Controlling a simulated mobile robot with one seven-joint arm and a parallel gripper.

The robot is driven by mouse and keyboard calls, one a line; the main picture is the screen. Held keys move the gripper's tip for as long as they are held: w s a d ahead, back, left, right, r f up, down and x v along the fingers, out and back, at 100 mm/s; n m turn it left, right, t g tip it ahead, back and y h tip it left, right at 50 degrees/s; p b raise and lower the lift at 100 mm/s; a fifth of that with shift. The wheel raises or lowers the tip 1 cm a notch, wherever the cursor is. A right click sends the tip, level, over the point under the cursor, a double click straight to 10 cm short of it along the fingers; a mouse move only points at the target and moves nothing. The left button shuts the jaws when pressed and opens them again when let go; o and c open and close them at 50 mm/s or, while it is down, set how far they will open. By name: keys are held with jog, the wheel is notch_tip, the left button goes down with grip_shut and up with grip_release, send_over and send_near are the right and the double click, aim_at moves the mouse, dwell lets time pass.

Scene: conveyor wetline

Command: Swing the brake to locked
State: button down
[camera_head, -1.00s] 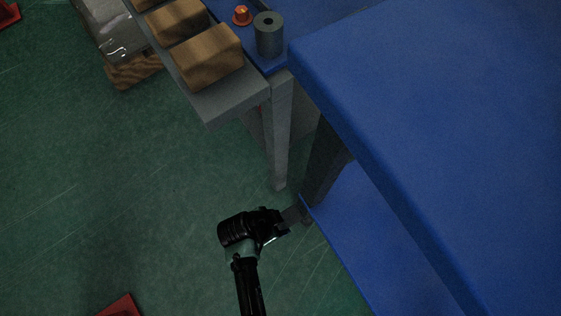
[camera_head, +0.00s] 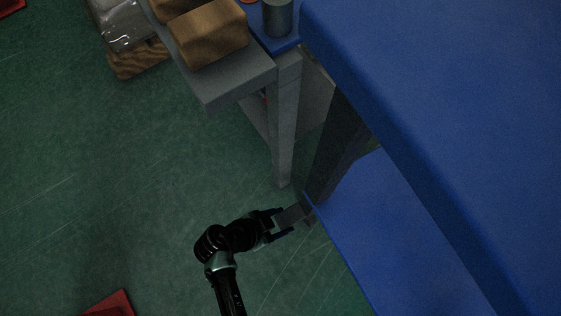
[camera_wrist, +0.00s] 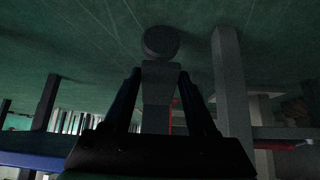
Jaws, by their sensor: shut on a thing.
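The brake appears as a short grey lever (camera_head: 292,215) at the near lower corner of the blue cart, by the edge of its lower shelf (camera_head: 385,215). My gripper (camera_head: 276,220) is shut on this lever from the left. In the wrist view the grey lever (camera_wrist: 158,88) stands between the two dark fingers of my gripper (camera_wrist: 160,78), with a round grey end (camera_wrist: 160,42) beyond the fingertips. Any lock marking is too dark or hidden to read.
The blue cart top (camera_head: 450,90) overhangs at the right. A grey conveyor end (camera_head: 235,85) with brown boxes (camera_head: 207,32) and its leg (camera_head: 284,135) stand just beyond the lever. A dark grey cylinder (camera_head: 277,18) sits at the top. Green floor at left is mostly clear.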

jog(key=shift+c, duration=1)
grip_release()
jog(key=p+v, duration=0.7)
jog(key=v, duration=0.6)
jog(key=shift+f, duration=0.1)
